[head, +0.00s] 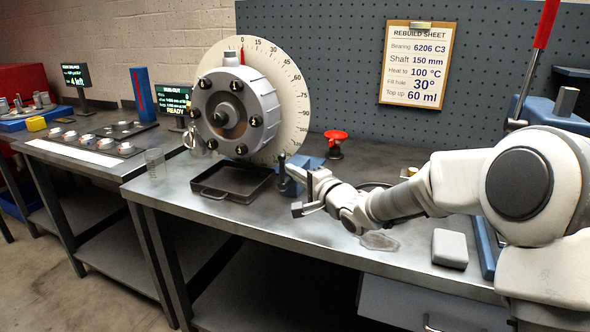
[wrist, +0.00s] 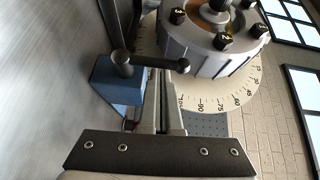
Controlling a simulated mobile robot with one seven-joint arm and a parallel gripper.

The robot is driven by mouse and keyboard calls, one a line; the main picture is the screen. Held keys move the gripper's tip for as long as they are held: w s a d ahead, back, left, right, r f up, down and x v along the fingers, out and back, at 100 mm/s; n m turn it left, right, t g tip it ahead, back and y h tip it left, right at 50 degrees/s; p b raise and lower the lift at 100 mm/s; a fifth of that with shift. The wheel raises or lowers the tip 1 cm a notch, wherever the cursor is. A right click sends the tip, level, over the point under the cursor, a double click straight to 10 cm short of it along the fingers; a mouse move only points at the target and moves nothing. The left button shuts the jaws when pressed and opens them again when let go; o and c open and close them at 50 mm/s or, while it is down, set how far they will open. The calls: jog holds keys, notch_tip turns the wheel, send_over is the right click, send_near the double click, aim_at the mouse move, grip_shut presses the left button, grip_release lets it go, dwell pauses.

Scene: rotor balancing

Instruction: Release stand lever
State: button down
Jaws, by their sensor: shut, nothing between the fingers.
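The rotor stand has a blue block (head: 306,169) with a dark lever (head: 283,172) at its front left. In the wrist view the lever (wrist: 150,62) is a dark bar with a ball end, above a blue block (wrist: 117,84). My gripper (head: 297,174) is beside the lever in the head view. Its fingers (wrist: 170,84) are shut and empty, their tips close to the bar; I cannot tell whether they touch it. The grey rotor (head: 236,110) with numbered bolts stands upright before a white degree dial (head: 290,90).
A dark tray (head: 232,193) lies below the rotor. A red-topped item (head: 335,140) stands behind the blue block. A grey block (head: 450,248) lies at the right. The bench front between tray and grey block is mostly clear.

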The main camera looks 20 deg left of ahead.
aim_at(281, 164)
jog(key=shift+a+r+p, duration=0.15)
jog(key=shift+r+p, duration=0.05)
jog(key=shift+p, duration=0.6)
jog(key=a+n+g+h+p, duration=0.1)
jog(key=p, duration=0.3)
jog(key=a+r+n+g+h+p, duration=0.1)
jog(key=h+p, duration=0.1)
jog(key=p, duration=0.2)
jog(key=shift+a+r+h, duration=0.15)
jog(key=shift+a+h, duration=0.1)
jog(key=shift+h, duration=0.05)
jog(key=a+n+h, duration=0.1)
jog(key=h, duration=0.1)
jog(key=a+f+n+g+h+p, duration=0.1)
jog(key=a+h, duration=0.1)
jog(key=a+f+n+h+p, duration=0.1)
jog(key=h, duration=0.2)
jog(key=shift+w+a+g, duration=0.3)
jog(key=shift+a, duration=0.05)
jog(key=shift+a, duration=0.15)
